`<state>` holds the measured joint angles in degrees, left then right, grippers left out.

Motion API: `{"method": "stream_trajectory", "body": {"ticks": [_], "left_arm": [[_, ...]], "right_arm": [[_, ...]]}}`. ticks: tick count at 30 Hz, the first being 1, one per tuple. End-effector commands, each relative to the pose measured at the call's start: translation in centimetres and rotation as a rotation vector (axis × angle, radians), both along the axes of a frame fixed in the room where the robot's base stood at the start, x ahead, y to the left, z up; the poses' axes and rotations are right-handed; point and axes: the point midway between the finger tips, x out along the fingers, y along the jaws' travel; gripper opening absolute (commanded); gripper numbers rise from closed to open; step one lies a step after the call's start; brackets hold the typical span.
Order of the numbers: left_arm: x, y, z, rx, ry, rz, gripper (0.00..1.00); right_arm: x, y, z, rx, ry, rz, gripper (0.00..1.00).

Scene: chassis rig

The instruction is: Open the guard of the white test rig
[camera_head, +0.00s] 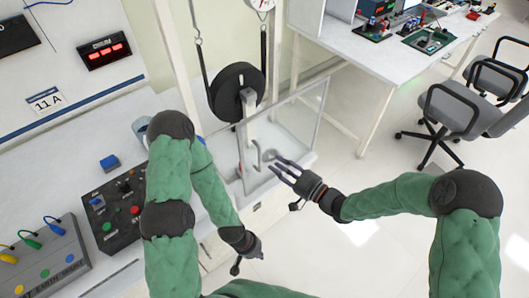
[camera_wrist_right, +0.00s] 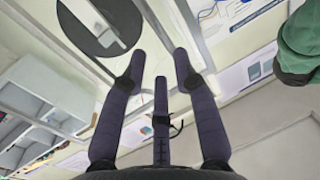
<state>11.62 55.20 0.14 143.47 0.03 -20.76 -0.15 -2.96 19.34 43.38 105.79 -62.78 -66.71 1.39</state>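The white test rig (camera_head: 168,42) stands at the centre of the head view, with a black disc (camera_head: 228,95) hanging in its frame. Its clear guard (camera_head: 305,112) has a pale frame and stands around the lower front; it looks closed. A pale upright handle (camera_head: 256,157) is on the guard's near side. My right gripper (camera_head: 280,168) is just right of the handle, fingers spread and apparently apart from it. In the right wrist view, the open fingers (camera_wrist_right: 158,68) hold nothing, and the disc (camera_wrist_right: 105,25) shows beyond. My left gripper (camera_head: 255,250) is low, below the rig; its fingers are unclear.
A black control box (camera_head: 115,205) with buttons and a grey box with coloured plugs (camera_head: 40,255) are on the left bench.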

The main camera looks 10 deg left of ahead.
Motion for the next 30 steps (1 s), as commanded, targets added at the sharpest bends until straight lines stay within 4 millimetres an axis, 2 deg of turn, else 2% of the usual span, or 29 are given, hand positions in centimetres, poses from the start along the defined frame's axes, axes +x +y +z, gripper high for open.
{"method": "stream_trajectory", "body": {"ticks": [6,12,18,26,27,30], "left_arm": [[0.0,0.0,-1.2,0.0,0.0,0.0,0.0],[0.0,0.0,-1.9,0.0,-0.001,0.0,0.0],[0.0,0.0,-2.1,0.0,-0.001,0.0,0.0],[0.0,0.0,-2.1,0.0,-0.001,0.0,0.0],[0.0,0.0,-2.1,0.0,-0.001,0.0,0.0],[0.0,0.0,-2.1,0.0,-0.001,0.0,0.0]], "right_arm": [[1.8,3.7,-0.3,-0.001,0.0,0.003,0.3],[3.0,6.2,-0.3,-0.001,0.003,0.001,0.3],[3.6,7.2,-0.2,-0.002,0.003,0.0,0.3],[3.7,7.3,-0.1,-0.001,0.004,-0.002,0.3],[3.7,7.3,-0.1,-0.001,0.004,-0.002,0.27],[3.7,7.3,-0.1,-0.001,0.004,-0.002,0.0]]}}
